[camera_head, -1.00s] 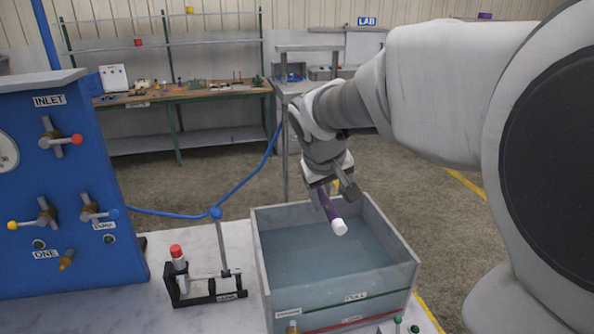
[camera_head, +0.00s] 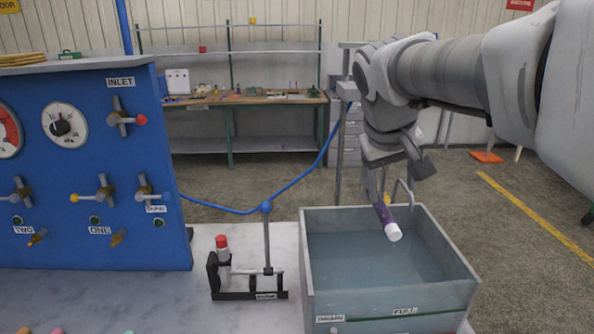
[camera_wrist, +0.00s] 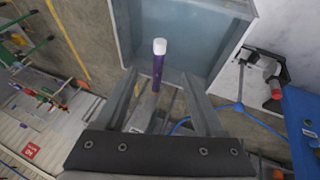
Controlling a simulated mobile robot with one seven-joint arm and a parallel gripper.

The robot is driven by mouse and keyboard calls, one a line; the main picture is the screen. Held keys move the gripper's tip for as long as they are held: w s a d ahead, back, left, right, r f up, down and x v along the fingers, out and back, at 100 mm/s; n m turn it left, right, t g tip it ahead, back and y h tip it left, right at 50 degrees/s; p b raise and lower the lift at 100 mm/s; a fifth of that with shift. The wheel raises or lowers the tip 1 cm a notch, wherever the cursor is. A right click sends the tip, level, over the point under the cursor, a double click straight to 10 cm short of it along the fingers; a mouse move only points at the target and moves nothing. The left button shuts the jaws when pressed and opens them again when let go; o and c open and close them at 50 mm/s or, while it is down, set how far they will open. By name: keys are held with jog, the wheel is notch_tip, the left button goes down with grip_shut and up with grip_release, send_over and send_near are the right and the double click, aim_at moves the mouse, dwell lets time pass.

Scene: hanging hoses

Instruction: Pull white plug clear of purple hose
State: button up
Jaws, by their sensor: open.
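The white plug (camera_head: 393,231) sits on the lower end of the short purple hose (camera_head: 384,212), which hangs tilted above the water tank. In the wrist view the white plug (camera_wrist: 160,46) and purple hose (camera_wrist: 157,70) show upright in the picture, past and between the two fingers. My gripper (camera_head: 393,178) is open at the hose's upper part; in the wrist view my gripper (camera_wrist: 159,78) has a gap on both sides of the hose. The hose's upper part is partly hidden by my fingers in the head view. The plug appears seated on the hose.
The grey water tank (camera_head: 463,268) is below the plug. A clamp stand with a red cap (camera_head: 221,241) stands left of it on the white table. The blue valve panel (camera_head: 170,235) is farther left, with a blue hose (camera_head: 300,178) running behind. A workbench (camera_head: 245,99) stands behind.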

aim_at(394, 230)
jog(key=b+x, duration=0.1)
jog(key=x, duration=1.5)
jog(key=shift+w, duration=0.15)
grip_shut()
